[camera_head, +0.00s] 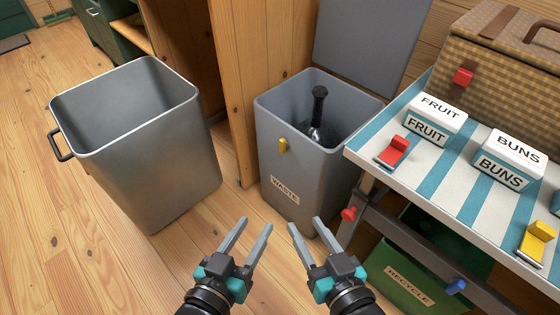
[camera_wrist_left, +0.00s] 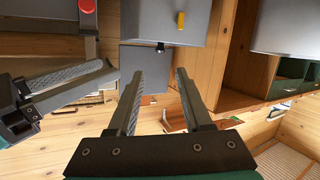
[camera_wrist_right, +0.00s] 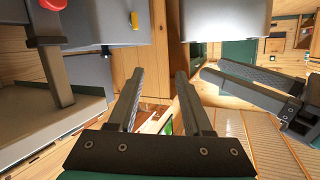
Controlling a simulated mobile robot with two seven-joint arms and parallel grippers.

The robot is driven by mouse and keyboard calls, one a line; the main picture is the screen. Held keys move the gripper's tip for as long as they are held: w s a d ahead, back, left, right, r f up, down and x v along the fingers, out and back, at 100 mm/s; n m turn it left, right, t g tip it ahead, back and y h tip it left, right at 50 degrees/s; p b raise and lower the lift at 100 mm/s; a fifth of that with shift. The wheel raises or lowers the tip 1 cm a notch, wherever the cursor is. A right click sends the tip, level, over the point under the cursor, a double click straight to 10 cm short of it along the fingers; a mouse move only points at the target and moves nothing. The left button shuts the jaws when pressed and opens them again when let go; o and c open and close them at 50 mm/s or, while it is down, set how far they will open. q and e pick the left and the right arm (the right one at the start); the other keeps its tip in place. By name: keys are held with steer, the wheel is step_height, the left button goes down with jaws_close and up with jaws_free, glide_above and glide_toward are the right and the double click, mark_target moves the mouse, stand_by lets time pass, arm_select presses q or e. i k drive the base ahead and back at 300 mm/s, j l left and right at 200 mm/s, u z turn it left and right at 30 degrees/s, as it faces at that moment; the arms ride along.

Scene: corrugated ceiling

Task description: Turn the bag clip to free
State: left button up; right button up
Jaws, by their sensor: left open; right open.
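A small yellow clip (camera_head: 283,145) sits upright on the front of the grey waste bin (camera_head: 272,165), just below the rim. I take it for the bag clip. It also shows upright in the left wrist view (camera_wrist_left: 180,20) and the right wrist view (camera_wrist_right: 134,20). My left gripper (camera_head: 256,222) is open and empty, in front of and below the clip in the picture. My right gripper (camera_head: 305,222) is open and empty beside it, to the right. Neither gripper touches the clip.
The waste bin's lid (camera_head: 365,40) stands raised; a dark bottle (camera_head: 318,110) is inside. A grey bin (camera_head: 150,165) stands left. A striped table (camera_head: 425,165) at right holds labelled boxes, a red clip (camera_head: 393,151) and a yellow clip (camera_head: 537,241). A green recycle bin (camera_head: 415,270) is beneath.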

mark_target(284, 145)
steer(key=i+j+z, duration=0.15)
steer(key=j+z, duration=0.2)
steer(key=i+j+z, duration=0.15)
steer(key=z, duration=0.2)
steer(key=j+z, duration=0.35)
steer(key=i+j+z, duration=0.1)
steer(key=j+z, duration=0.3)
